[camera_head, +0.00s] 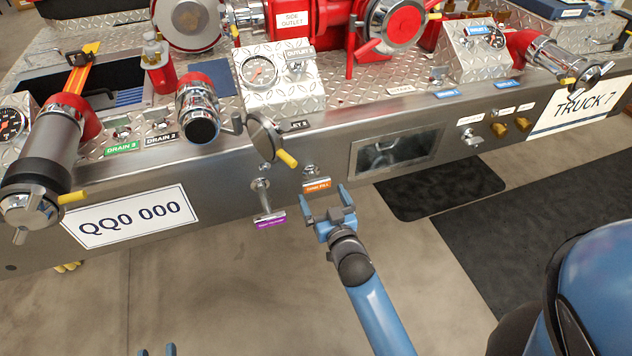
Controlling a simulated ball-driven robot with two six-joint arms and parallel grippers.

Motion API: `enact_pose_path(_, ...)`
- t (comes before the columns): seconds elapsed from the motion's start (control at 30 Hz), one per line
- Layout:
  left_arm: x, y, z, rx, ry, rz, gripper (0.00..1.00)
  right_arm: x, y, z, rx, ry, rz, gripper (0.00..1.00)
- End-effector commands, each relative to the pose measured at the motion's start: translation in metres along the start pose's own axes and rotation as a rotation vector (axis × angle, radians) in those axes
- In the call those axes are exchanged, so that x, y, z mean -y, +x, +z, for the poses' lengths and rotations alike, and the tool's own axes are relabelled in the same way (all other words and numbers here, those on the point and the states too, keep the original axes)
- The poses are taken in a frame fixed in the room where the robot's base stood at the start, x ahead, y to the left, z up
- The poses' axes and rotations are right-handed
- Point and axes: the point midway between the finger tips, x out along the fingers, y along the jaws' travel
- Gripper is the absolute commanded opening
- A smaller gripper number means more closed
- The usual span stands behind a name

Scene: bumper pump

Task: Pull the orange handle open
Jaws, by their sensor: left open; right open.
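The orange-labelled handle (316,185) is on the front face of the metal bumper, with a small silver knob and stem just above its orange tag. My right gripper (327,201) is open and empty, just below and slightly right of the orange tag. Its two blue fingers point up toward the bumper. I cannot tell whether they touch the handle. My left gripper (157,350) shows only as blue fingertips at the bottom edge, open and apart from everything. The rest of it is out of frame.
A purple-tagged T-handle (270,217) sticks out just left of my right gripper. A round capped fitting with a yellow lever (287,158) hangs above it. A recessed window (395,152) is to the right. The floor before the bumper is clear.

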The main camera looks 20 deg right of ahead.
Motion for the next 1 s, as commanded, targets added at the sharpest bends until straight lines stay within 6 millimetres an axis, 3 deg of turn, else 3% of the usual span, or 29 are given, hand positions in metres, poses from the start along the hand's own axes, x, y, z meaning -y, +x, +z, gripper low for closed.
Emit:
enact_pose_path(0.1,0.0,0.0,-0.001,0.0,0.0,0.0,0.43,0.0,0.02,-0.001,-0.001,-0.001,0.0,1.0)
enact_pose_path(0.33,0.0,0.0,0.0,0.0,0.0,0.0,0.43,0.0,0.046,0.0,-0.002,-0.001,0.0,1.0)
enact_pose_path(0.8,0.0,0.0,0.0,0.0,0.0,0.0,0.43,0.0,0.056,0.0,0.0,-0.001,0.0,1.0)
enact_pose_path(1.0,0.0,0.0,0.0,0.0,0.0,0.0,0.43,0.0,0.056,0.0,0.0,-0.001,0.0,0.71)
